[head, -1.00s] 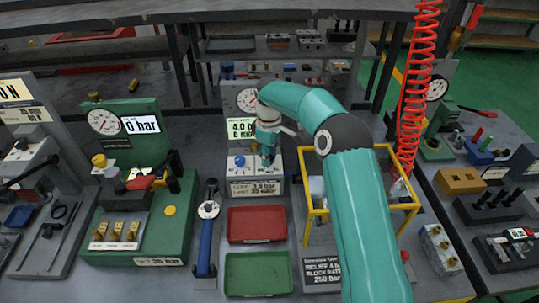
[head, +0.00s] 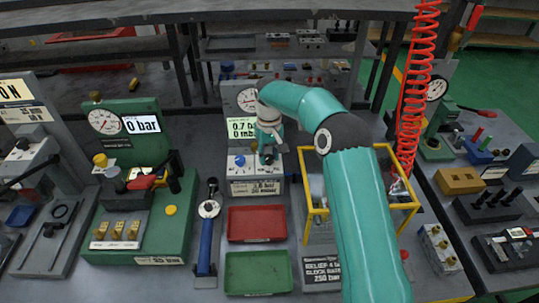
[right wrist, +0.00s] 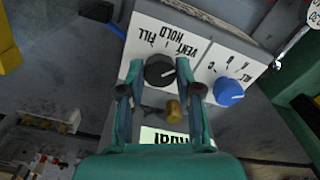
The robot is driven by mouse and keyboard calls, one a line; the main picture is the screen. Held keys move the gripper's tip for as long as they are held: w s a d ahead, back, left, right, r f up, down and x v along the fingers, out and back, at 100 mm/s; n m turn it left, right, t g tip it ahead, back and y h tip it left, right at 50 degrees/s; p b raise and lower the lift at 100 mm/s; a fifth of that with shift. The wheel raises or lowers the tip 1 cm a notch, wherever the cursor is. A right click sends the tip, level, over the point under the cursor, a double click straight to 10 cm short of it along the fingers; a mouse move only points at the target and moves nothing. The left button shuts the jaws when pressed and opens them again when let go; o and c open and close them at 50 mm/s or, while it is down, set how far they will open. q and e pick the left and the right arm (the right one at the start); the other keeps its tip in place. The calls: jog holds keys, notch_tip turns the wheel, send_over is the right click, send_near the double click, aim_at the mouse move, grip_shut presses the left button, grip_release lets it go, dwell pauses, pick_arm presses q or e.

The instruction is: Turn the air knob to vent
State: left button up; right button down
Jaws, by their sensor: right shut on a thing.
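The black air knob (right wrist: 159,71) sits on a white panel marked FILL, HOLD and VENT in the right wrist view. Its light pointer mark faces right in that view, on the VENT side of the labels. My right gripper (right wrist: 160,86) has its two fingers on either side of this knob and is shut on it. In the head view the right gripper (head: 267,155) reaches down onto the test unit (head: 257,188) and hides the knob. The green-lit display (head: 241,128) behind it reads about 0.7 bar. My left gripper is not in view.
A blue knob (right wrist: 229,91) and a small brass fitting (right wrist: 174,110) sit close to the gripper. Red (head: 256,223) and green (head: 258,273) trays lie in front. A yellow frame (head: 399,206) stands right, beside my right arm.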

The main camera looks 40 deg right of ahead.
aim_at(269, 157)
jog(key=shift+m, duration=0.4)
jog(key=c, duration=0.8)
grip_release()
jog(key=shift+o, duration=0.2)
jog(key=shift+r, duration=0.15)
notch_tip(269, 157, up, 12)
jog(key=shift+f, duration=0.2)
